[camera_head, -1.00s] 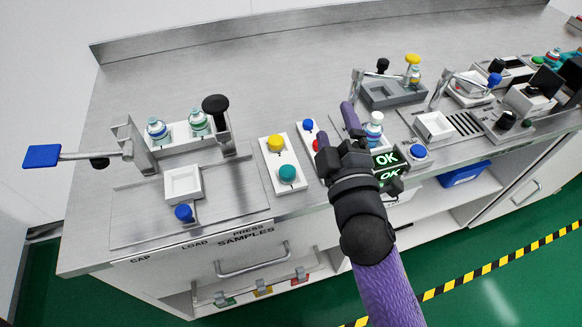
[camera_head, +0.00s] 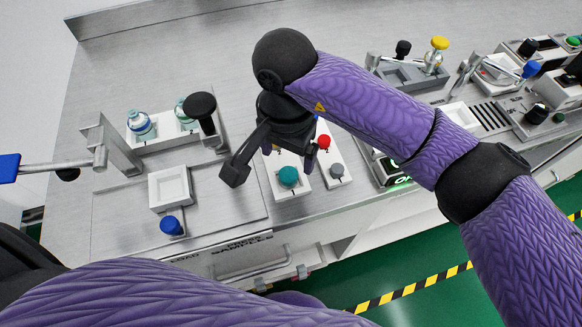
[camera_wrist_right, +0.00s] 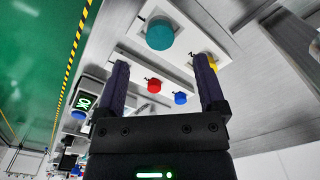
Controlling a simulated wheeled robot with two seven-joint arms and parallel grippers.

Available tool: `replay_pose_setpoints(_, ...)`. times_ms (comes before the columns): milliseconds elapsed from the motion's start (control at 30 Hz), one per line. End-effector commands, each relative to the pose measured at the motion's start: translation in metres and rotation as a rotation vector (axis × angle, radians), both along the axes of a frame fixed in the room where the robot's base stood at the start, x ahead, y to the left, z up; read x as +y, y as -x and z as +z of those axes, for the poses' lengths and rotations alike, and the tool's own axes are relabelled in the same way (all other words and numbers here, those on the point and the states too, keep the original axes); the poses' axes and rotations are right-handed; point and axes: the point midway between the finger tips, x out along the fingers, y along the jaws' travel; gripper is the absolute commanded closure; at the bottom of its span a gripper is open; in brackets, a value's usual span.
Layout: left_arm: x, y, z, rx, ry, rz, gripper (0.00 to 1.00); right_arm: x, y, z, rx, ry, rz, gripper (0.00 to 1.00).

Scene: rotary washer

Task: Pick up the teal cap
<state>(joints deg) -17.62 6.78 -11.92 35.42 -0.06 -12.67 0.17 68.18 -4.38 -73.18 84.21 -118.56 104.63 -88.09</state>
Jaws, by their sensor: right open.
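The teal cap (camera_head: 288,176) is a round piece standing on a white plate (camera_head: 293,189) near the bench's front edge. In the right wrist view the teal cap (camera_wrist_right: 160,36) lies ahead of the fingers, between their lines and apart from them. My right gripper (camera_head: 266,167) hangs over the white plate, close to the cap on its upper left side in the head view. In the wrist view the right gripper (camera_wrist_right: 163,78) is open with nothing between its fingers. My left arm crosses the bottom of the head view; its gripper is out of frame.
A yellow cap (camera_wrist_right: 213,62) shares the plate. Red (camera_head: 323,141) and grey (camera_head: 337,170) pieces stand on a neighbouring plate, with a blue one (camera_wrist_right: 181,98). A press with a black knob (camera_head: 199,105), bottles and a white tray (camera_head: 171,187) stands at left.

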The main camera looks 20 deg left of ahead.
Motion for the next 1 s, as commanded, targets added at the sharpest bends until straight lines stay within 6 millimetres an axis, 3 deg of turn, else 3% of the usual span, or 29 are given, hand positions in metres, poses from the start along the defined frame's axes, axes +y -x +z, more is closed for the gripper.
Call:
replay_pose_setpoints(200, 0.008, 0.016, -0.011, 0.034, -0.014, -0.003, 0.31, -0.001, -0.002, -0.044, 0.008, -0.002, -0.002, 0.1)
replay_pose_setpoints(300, 0.012, 0.017, -0.013, 0.037, -0.021, -0.004, 0.31, -0.001, -0.002, -0.056, 0.005, -0.005, -0.002, 0.1)
replay_pose_setpoints(533, 0.012, 0.015, -0.012, 0.035, -0.022, -0.002, 0.31, -0.001, -0.002, -0.057, 0.002, -0.005, -0.001, 0.1)
replay_pose_setpoints(900, 0.009, 0.004, -0.013, 0.014, -0.016, 0.0, 0.31, -0.001, -0.002, -0.057, 0.003, -0.006, -0.001, 0.87)
replay_pose_setpoints(967, 0.009, 0.004, -0.013, 0.013, -0.015, 0.0, 0.31, -0.001, -0.002, -0.057, 0.003, -0.006, -0.002, 0.99)
replay_pose_setpoints(1000, 0.009, 0.004, -0.013, 0.013, -0.015, 0.0, 0.31, -0.001, -0.002, -0.057, 0.003, -0.006, -0.001, 1.0)
